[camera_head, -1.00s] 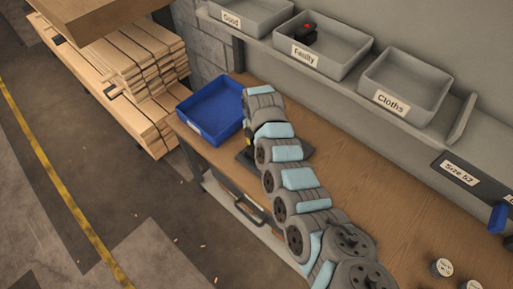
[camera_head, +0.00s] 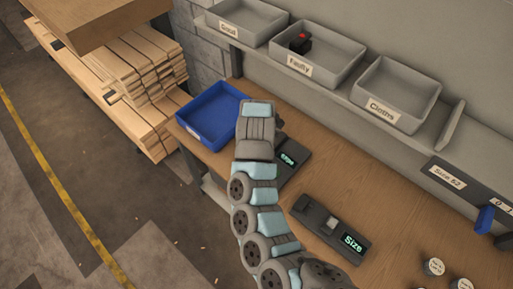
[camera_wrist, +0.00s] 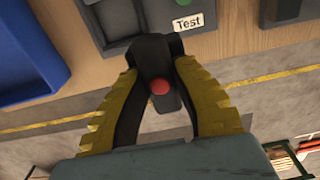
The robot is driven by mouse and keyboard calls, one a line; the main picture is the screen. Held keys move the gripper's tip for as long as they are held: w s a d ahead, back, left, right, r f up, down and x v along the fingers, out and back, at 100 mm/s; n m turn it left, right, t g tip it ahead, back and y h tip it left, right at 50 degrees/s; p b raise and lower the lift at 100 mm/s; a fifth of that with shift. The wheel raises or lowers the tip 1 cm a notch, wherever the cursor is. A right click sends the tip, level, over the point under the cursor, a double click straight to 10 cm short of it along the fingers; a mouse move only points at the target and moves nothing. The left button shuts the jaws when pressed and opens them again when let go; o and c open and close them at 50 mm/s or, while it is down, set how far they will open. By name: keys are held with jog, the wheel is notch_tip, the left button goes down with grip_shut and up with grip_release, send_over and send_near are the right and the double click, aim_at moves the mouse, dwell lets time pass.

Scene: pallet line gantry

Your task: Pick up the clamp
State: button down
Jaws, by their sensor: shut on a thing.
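The clamp (camera_wrist: 153,58) is black with a red round spot and shows in the wrist view. My gripper (camera_wrist: 157,72), with yellow ridged fingers, is shut on it near the fingertips. The clamp's lower part lies between the fingers. I cannot tell whether it is clear of the bench. In the head view my arm hides the gripper and this clamp. Another dark object with a red spot (camera_head: 299,43) sits in the grey "Faulty" bin (camera_head: 321,75).
A blue tray (camera_head: 191,132) stands at the bench's left end. A device labelled "Test" (camera_wrist: 188,24) is close by; a "Size" device (camera_head: 318,219) lies on the wooden bench (camera_head: 365,190). "Good" (camera_head: 221,33) and "Cloths" (camera_head: 403,121) bins stand on the shelf.

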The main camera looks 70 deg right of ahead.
jog(key=s+a+r+p, duration=0.3)
jog(key=a, duration=0.2)
jog(key=shift+s+a, duration=0.15)
jog(key=shift+s, duration=0.25)
